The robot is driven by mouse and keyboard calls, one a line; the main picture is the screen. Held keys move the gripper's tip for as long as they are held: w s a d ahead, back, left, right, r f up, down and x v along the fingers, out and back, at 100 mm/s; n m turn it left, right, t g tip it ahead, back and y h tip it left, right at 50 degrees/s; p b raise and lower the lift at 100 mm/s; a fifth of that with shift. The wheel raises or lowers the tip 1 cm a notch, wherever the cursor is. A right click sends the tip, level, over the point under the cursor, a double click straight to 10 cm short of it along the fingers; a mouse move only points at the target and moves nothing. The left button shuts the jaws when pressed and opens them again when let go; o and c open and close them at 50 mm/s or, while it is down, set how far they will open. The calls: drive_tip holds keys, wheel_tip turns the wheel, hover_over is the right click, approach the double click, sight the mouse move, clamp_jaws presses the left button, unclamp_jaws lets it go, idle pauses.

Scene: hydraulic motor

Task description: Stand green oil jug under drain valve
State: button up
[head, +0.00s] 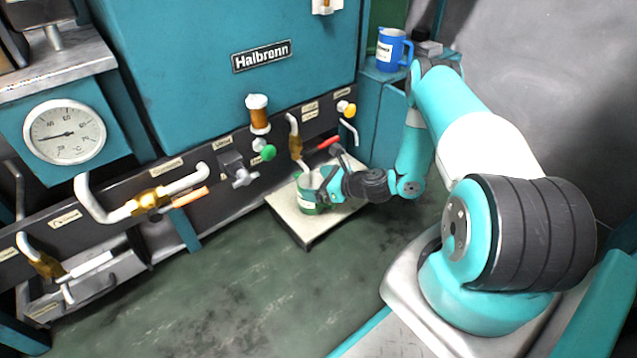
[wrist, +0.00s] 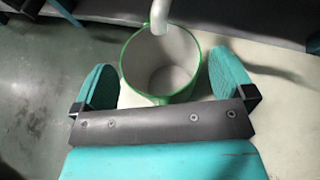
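The green oil jug (head: 306,199) stands upright on a low pale platform beneath the pipe of the red-handled drain valve (head: 296,146). In the wrist view the jug (wrist: 160,62) shows its open mouth, green rim and pale, empty-looking inside. The pale pipe end (wrist: 163,14) overlaps the rim's far side, above the mouth. My gripper (head: 322,190) is at the jug's right side in the head view. In the wrist view my gripper (wrist: 164,80) has one teal finger on each side of the jug, spread wide, with a narrow gap on the right. The jug's base is hidden there.
The pale platform (head: 291,221) has bare room in front of the jug. Valves, a green knob (head: 268,152) and pipes project from the machine panel. A blue jug (head: 391,49) stands on a teal cabinet at the back. The floor in front is clear.

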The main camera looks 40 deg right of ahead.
drive_tip(key=shift+r, duration=0.25)
drive_tip(key=p+v, duration=0.6)
drive_tip(key=v, duration=0.5)
drive_tip(key=w+a+r+n+g+y, duration=0.15)
drive_tip(key=a+r+n+g, duration=0.35)
drive_tip(key=a+r+n, duration=0.6)
drive_tip(key=a+r+n+g+y, duration=0.2)
drive_tip(key=a+r+n+g, duration=0.3)
drive_tip(key=a+r+n, duration=0.5)
drive_tip(key=s+a+r+n+g+h, duration=0.1)
drive_tip(key=s+a+r+n, duration=0.3)
drive_tip(key=s+r+n, duration=0.4)
drive_tip(key=s+a+r+n+g+h, duration=0.1)
drive_tip(key=s+a+r+n+h, duration=0.3)
drive_tip(key=s+r+n, duration=0.5)
drive_tip(key=s, duration=0.3)
drive_tip(key=shift+r, duration=0.1)
